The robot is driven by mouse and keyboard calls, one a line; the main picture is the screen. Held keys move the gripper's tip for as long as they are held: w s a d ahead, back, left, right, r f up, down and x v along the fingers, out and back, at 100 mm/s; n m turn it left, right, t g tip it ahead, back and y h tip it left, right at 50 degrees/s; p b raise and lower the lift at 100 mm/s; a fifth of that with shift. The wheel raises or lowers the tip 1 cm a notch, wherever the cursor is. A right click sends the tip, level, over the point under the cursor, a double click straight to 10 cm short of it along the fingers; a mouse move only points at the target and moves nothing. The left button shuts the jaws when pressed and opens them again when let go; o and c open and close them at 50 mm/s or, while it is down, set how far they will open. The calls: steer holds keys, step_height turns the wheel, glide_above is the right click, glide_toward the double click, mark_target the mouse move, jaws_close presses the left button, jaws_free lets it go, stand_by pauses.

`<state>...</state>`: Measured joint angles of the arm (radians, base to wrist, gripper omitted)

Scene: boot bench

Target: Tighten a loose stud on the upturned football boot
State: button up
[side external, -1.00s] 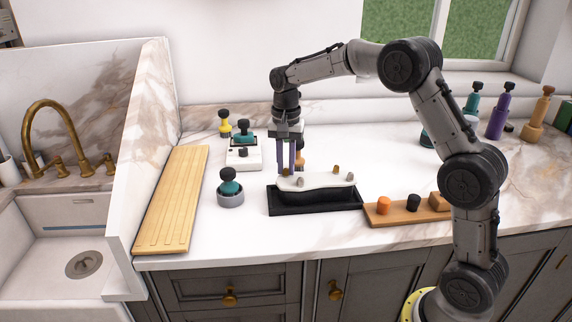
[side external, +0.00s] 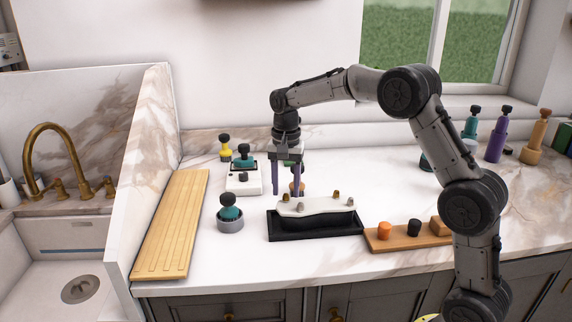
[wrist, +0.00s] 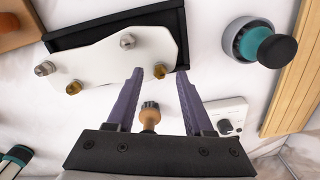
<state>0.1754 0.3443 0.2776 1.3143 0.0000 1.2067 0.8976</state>
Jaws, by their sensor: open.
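The upturned boot shows its white sole (side external: 318,206), lying in a black tray (side external: 300,233); the sole also shows in the wrist view (wrist: 100,58). Gold and grey studs stick up from it. One gold stud (wrist: 160,71) at the sole's left end in the side view lies nearest my gripper (side external: 287,193). The others are a grey stud (wrist: 127,41), another grey stud (wrist: 45,68) and another gold stud (wrist: 73,88). My gripper points down with its purple fingers spread, around or just above the nearest gold stud. Nothing is held. I cannot tell which stud is loose.
A wooden block (side external: 372,243) holding an orange piece and a black piece stands right of the tray. A teal-and-black tool in a grey cup (side external: 230,223) stands left. A white device (side external: 243,184) and an orange-handled tool (wrist: 150,115) are behind. A wooden board (side external: 172,225) lies far left.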

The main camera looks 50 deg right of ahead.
mark_target(286, 194)
step_height(286, 194, up, 13)
stand_by(0.3)
stand_by(0.4)
steer(key=s+a+r+n+t, duration=0.1)
steer(key=s+a+r+t, duration=0.2)
steer(key=s, duration=0.5)
steer(key=s+a+r+n, duration=0.2)
steer(key=s+a+r, duration=0.1)
steer(key=s+r, duration=0.4)
steer(key=s+a+f+n+t, duration=0.2)
steer(key=s+f+n, duration=0.7)
steer(key=s+f, duration=0.6)
steer(key=shift+s+a+f+t, duration=0.15)
steer(key=shift+f+t, duration=0.15)
steer(key=shift+f, duration=0.6)
